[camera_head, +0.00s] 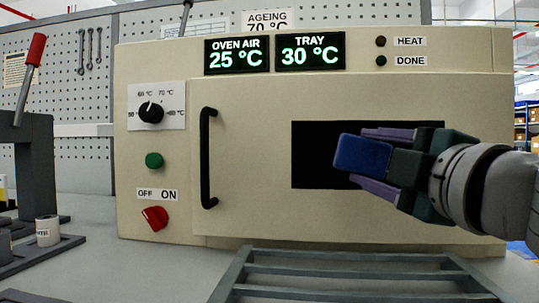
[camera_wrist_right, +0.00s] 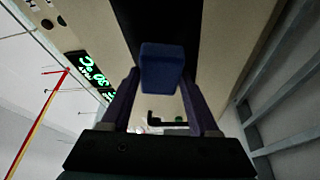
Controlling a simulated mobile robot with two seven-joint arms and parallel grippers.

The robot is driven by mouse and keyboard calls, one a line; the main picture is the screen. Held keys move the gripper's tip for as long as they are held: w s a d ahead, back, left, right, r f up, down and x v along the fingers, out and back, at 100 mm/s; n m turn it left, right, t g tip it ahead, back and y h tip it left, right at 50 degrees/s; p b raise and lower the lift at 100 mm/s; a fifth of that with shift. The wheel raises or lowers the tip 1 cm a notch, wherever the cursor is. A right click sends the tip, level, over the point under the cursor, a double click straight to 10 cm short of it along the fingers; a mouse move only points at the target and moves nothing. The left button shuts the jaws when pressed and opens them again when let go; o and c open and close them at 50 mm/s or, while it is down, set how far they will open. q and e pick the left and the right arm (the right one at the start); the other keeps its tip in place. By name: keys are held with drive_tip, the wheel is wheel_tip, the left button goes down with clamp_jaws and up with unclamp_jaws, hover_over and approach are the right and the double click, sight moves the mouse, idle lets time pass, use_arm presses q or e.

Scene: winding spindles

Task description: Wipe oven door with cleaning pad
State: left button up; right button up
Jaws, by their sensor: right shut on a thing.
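The blue cleaning pad (camera_head: 361,154) is held in my right gripper (camera_head: 378,162), whose purple fingers are shut on it. In the right wrist view the pad (camera_wrist_right: 162,66) sits between the two fingertips, with the dark window behind it. The cream oven door (camera_head: 250,150) is closed, with a black vertical handle (camera_head: 206,160) at its left and a black window (camera_head: 310,155). The pad is in front of the window; I cannot tell whether it touches the door. My gripper hides part of the window and the door's right side. My left gripper is not in view.
A grey rack (camera_head: 360,285) stands in front of the oven. A red switch (camera_head: 155,217), a green button (camera_head: 154,160) and a dial (camera_head: 151,112) are left of the door. A press with a red-handled lever (camera_head: 35,50) stands at far left.

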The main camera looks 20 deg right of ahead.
drive_tip(key=shift+s+a, duration=0.45)
drive_tip(key=shift+s, duration=0.3)
drive_tip(key=shift+s+a, duration=0.3)
drive_tip(key=shift+s, duration=0.15)
drive_tip(key=shift+s+a+p, duration=0.3)
drive_tip(key=shift+s+a, duration=0.15)
drive_tip(key=shift+s, duration=0.4)
